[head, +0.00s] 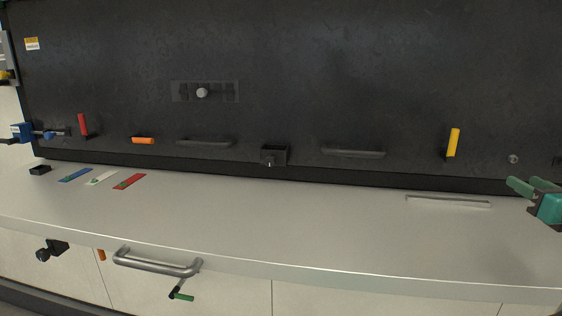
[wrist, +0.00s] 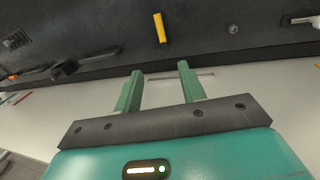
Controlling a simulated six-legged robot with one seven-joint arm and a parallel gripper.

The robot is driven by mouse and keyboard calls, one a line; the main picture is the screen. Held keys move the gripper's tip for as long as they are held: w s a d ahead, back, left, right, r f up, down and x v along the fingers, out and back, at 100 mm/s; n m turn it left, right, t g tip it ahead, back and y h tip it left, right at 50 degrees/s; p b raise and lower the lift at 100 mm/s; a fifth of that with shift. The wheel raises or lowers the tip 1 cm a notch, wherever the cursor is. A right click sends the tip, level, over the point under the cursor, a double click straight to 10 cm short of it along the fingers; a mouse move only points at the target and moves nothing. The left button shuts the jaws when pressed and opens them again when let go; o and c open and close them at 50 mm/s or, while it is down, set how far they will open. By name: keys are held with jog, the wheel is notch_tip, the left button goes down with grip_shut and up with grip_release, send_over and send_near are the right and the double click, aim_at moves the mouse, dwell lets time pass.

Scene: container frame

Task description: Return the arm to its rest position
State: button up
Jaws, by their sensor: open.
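My gripper (head: 534,187) is at the right edge of the head view, above the right end of the pale counter. In the wrist view my gripper (wrist: 159,88) shows two green fingers, apart, with nothing between them. The rest of my arm is outside the head view.
The pale counter (head: 270,215) is mostly clear. Blue, white and red cards lie at its left. The dark panel (head: 330,70) behind carries a yellow handle (head: 453,142), a red handle (head: 83,125), an orange handle (head: 143,140) and a knob (head: 202,92). A metal handle (head: 155,263) juts from the front.

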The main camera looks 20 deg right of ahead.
jog(key=w+a+f+n+g+y, duration=0.2)
jog(key=w+a+f+n+y, duration=0.3)
jog(key=a, duration=0.6)
jog(key=w+a+f+n+g+y, duration=0.1)
jog(key=w+a+f+n+g, duration=0.1)
jog(key=a+n, duration=0.7)
jog(key=w+a+f+n+g+y, duration=0.25)
jog(key=a+f+n+y, duration=0.2)
jog(key=a, duration=0.75)
jog(key=s+a+f+n+g+h, duration=0.2)
jog(key=s+a+f+n, duration=0.2)
jog(key=a+n, duration=0.4)
jog(key=s+a+f+n+g+h, duration=0.2)
jog(key=s+a+f+n, duration=0.3)
jog(key=n, duration=0.8)
jog(key=a+f+g, duration=0.1)
jog(key=a, duration=0.2)
jog(key=shift+a+h, duration=0.35)
